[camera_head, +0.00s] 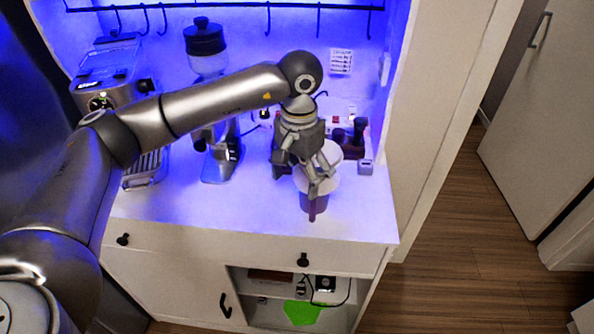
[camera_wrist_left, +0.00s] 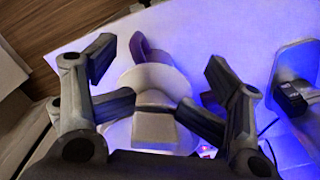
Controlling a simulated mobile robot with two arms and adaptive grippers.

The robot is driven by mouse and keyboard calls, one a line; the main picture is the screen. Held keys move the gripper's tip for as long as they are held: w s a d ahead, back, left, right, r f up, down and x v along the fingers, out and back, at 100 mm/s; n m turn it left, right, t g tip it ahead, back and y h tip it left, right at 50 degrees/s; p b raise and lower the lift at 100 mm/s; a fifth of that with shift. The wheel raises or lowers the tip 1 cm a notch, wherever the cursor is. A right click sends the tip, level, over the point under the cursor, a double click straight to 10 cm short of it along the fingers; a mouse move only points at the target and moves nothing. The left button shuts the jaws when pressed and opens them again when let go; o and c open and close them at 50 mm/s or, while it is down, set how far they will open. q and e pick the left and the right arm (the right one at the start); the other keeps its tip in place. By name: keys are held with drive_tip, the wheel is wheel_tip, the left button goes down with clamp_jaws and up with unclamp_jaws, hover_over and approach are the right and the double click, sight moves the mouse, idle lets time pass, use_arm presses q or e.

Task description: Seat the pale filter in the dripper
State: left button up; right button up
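My left gripper (camera_head: 303,178) is over the counter, pointing down at the pale filter (camera_head: 329,184). The filter's round pale rim (camera_wrist_left: 150,77) lies beyond the fingertips. The purple dripper (camera_head: 314,204) is directly below the filter, and its handle (camera_wrist_left: 145,48) shows in the wrist view. The filter appears to sit in the dripper's mouth, but the gripper hides part of it and its depth is unclear. My right gripper is out of view.
A grinder (camera_head: 221,165) and an espresso machine (camera_head: 108,75) stand to the left. A dark brown item (camera_head: 352,143) and a small grey box (camera_head: 365,167) are close behind on the right. The counter's front strip (camera_head: 235,215) is clear.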

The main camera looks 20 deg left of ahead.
use_arm(q)
wheel_tip(320, 180, up, 13)
drive_tip(key=shift+s+a+f, duration=0.15)
drive_tip(key=shift+s+f, duration=0.05)
drive_tip(key=shift+s, duration=0.05)
idle(0.7)
idle(0.5)
